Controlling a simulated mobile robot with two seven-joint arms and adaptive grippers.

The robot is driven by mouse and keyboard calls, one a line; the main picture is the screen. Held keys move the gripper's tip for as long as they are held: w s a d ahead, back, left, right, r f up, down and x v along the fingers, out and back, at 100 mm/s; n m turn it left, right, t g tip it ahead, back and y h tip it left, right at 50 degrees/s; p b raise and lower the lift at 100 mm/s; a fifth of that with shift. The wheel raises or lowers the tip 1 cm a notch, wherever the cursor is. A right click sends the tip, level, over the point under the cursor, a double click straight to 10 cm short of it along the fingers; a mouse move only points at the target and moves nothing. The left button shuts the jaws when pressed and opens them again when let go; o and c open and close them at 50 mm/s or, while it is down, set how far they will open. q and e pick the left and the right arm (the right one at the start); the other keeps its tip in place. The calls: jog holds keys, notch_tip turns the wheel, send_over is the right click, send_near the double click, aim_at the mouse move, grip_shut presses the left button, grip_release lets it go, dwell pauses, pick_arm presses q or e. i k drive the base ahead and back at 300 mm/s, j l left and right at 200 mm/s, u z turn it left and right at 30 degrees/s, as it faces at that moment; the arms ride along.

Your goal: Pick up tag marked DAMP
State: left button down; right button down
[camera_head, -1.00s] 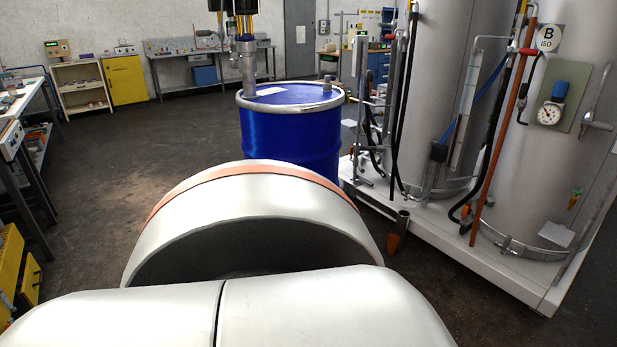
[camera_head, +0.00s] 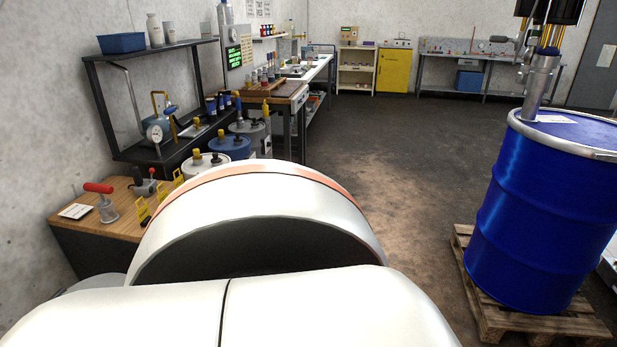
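I cannot make out a tag marked DAMP. Up to 3 small yellow pieces stand in a row on the wooden bench top (camera_head: 120,190) at the left: a near one (camera_head: 143,213), a middle one (camera_head: 161,191) and a far one (camera_head: 178,177). They may be tags, but any lettering is too small to read. A white card (camera_head: 76,211) lies on the same bench, also unreadable. Neither of my grippers is in view. My own white body parts cover the lower middle of the picture and hide part of the bench.
A red-handled tool (camera_head: 105,201) stands on the bench. Pots with yellow tops (camera_head: 229,147) and a dark shelf unit (camera_head: 150,48) are behind it. A blue drum (camera_head: 545,215) stands on a wooden pallet (camera_head: 490,318) at right. The floor (camera_head: 400,170) between is clear.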

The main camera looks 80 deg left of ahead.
aim_at(141, 214)
jog(key=u, duration=4.6)
jog(key=i+l+u, duration=0.1)
jog(key=l+u, duration=0.4)
jog(key=u, duration=0.2)
jog(key=l+u, duration=0.6)
jog(key=l, duration=0.15)
jog(key=l+u, duration=0.25)
jog(key=l, duration=0.2)
jog(key=k+l, duration=0.1)
jog(key=l, duration=0.2)
jog(key=l+u, duration=0.15)
jog(key=l, duration=0.15)
jog(key=k+l, duration=0.15)
jog(key=l, duration=0.15)
jog(key=u, duration=0.05)
